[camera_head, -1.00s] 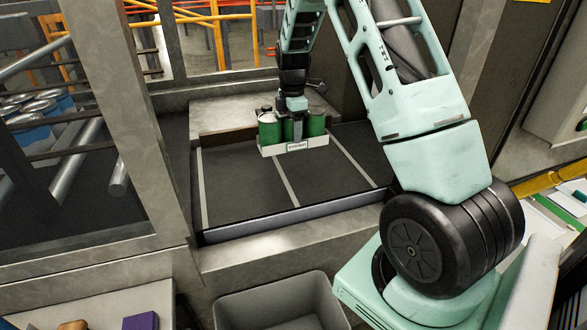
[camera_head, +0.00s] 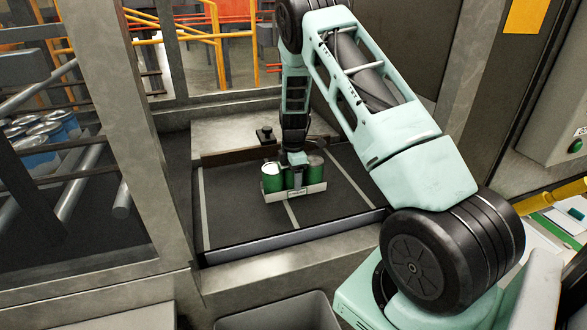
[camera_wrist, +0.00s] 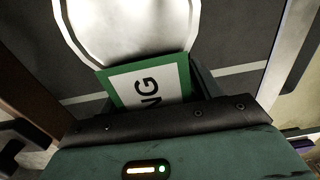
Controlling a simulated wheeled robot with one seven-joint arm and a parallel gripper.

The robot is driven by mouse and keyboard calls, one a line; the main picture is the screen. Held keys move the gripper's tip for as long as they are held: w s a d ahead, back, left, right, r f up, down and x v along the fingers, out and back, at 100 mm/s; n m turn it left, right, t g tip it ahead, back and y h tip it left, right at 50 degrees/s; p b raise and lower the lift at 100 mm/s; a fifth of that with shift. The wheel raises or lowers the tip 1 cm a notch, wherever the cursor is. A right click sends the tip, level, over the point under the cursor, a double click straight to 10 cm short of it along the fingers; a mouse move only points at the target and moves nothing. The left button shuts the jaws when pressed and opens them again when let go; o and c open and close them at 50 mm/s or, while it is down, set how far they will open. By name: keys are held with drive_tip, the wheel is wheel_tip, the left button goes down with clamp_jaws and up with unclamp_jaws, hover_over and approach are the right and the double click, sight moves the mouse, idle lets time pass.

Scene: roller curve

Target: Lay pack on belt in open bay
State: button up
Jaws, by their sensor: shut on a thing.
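The pack (camera_head: 272,179) is a group of green cans with pale tops in a low white tray with a label on its front. My gripper (camera_head: 297,165) comes down from above and is shut on it. The dark belt (camera_head: 245,220) has light lines across it that mark bays. In the head view the pack overlaps the middle line. I cannot tell whether its base touches the belt or hovers just above it. In the wrist view, a pale can top (camera_wrist: 125,22) and a green-edged label reading "NG" (camera_wrist: 150,85) show close up.
A metal ledge (camera_head: 275,255) runs along the belt's front, with a grey bin (camera_head: 285,312) below. A grey post (camera_head: 125,120) stands at the left, with blue cans (camera_head: 40,140) behind bars. A small dark block (camera_head: 265,134) sits behind the belt. Bare belt shows around the pack.

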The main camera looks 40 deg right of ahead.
drive_tip(key=o, duration=1.3)
drive_tip(key=shift+f, duration=0.15)
drive_tip(key=o, duration=0.5)
drive_tip(key=shift+c, duration=0.2)
